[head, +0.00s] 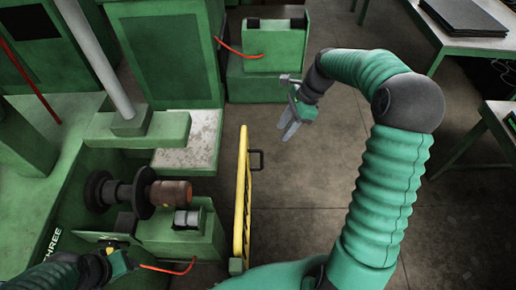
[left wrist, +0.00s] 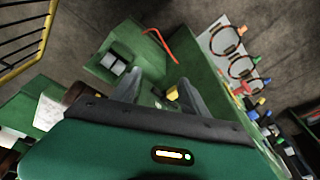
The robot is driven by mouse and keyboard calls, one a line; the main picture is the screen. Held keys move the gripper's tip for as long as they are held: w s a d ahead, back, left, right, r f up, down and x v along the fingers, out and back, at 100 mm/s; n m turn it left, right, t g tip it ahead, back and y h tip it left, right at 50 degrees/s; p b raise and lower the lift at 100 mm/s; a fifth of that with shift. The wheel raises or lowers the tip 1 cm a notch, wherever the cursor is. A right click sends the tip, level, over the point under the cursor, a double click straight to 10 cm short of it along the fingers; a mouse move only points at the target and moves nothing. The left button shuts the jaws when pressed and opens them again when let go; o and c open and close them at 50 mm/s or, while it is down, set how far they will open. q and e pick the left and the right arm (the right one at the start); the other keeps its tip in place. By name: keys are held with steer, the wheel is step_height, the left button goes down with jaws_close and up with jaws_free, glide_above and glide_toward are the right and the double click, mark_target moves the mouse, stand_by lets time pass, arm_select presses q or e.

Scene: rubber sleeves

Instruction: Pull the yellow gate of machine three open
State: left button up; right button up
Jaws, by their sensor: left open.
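The yellow gate (head: 239,205) of machine three stands upright and edge-on at the machine's right side in the head view. A dark handle (head: 256,160) sticks out from its right face. The gate also shows at the top left of the left wrist view (left wrist: 40,52). My right gripper (head: 286,136) hangs to the right of the handle and farther back, apart from it and empty; its finger gap is unclear. My left gripper (head: 122,262) is low at the machine's front left. In the left wrist view its fingers (left wrist: 157,86) are apart, with a yellow knob (left wrist: 172,93) seen between them.
Machine three has a dark spindle with a brown workpiece (head: 172,192) and a green block (head: 180,234) left of the gate. Another green machine (head: 272,50) stands behind. Tables (head: 475,45) stand at the right. The floor (head: 315,190) right of the gate is clear.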

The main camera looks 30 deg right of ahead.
mark_target(262, 158)
steer(key=a+f, duration=0.2)
steer(key=f, duration=0.1)
steer(key=w+a+f+p, duration=0.1)
steer(key=a+f, duration=0.1)
steer(key=f, duration=0.1)
steer(key=a+f, duration=0.3)
steer(key=shift+w+f, duration=0.2)
steer(key=f, duration=0.2)
steer(key=f+p, duration=0.1)
steer(key=f, duration=0.1)
steer(key=shift+w+d+f, duration=0.1)
steer(key=shift+d, duration=0.25)
steer(key=shift+w+a, duration=0.15)
steer(key=shift+a, duration=0.2)
steer(key=shift+c, duration=0.6)
steer(key=shift+a+r, duration=0.2)
steer(key=shift+a, duration=0.2)
steer(key=c, duration=0.5)
jaws_close()
steer(key=shift+s+d, duration=0.25)
steer(key=shift+d, duration=0.1)
arm_select(q)
steer(key=shift+s+a+r, duration=0.3)
steer(key=shift+a+r, duration=0.15)
steer(key=shift+r, duration=0.15)
steer(key=shift+s+a+r, duration=0.25)
steer(key=shift+a+r, duration=0.2)
steer(key=shift+r, duration=0.1)
